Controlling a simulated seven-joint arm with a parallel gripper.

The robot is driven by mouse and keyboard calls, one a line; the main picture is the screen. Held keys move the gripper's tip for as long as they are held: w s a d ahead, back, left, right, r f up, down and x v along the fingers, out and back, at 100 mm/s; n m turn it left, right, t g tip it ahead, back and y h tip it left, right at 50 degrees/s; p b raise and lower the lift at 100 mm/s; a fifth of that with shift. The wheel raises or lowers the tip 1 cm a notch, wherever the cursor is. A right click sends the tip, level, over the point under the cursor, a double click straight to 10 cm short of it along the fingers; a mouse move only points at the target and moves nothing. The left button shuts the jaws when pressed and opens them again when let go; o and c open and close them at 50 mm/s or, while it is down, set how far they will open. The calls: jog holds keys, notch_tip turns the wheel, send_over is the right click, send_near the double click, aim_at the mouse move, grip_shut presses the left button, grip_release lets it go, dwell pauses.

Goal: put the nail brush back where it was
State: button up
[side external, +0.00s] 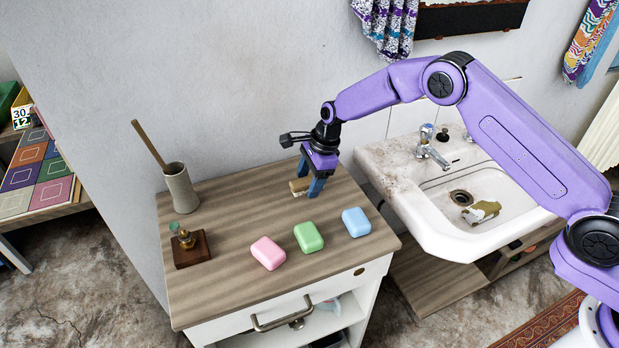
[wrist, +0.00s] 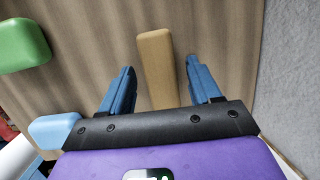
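The nail brush is seen as a small tan wooden block (side external: 298,187) at the back of the wood-grain cabinet top (side external: 235,240), close to the wall. My gripper (side external: 310,181) is low over it, with its blue fingers pointing down. In the wrist view the block (wrist: 157,55) lies lengthwise between the two fingers (wrist: 160,72). There is a gap on each side of it, so the gripper is open. Any bristles are hidden. One finger covers part of the block in the side view.
Pink (side external: 268,253), green (side external: 308,237) and blue (side external: 356,221) soap-like blocks line the cabinet's front half. A beige holder with a stick (side external: 181,188) and a wooden-based ornament (side external: 191,248) stand at left. A washbasin (side external: 430,240) with a brown-and-white item (side external: 482,212) is at right.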

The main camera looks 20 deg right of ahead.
jog(key=v, duration=1.2)
jog(key=shift+r, duration=0.15)
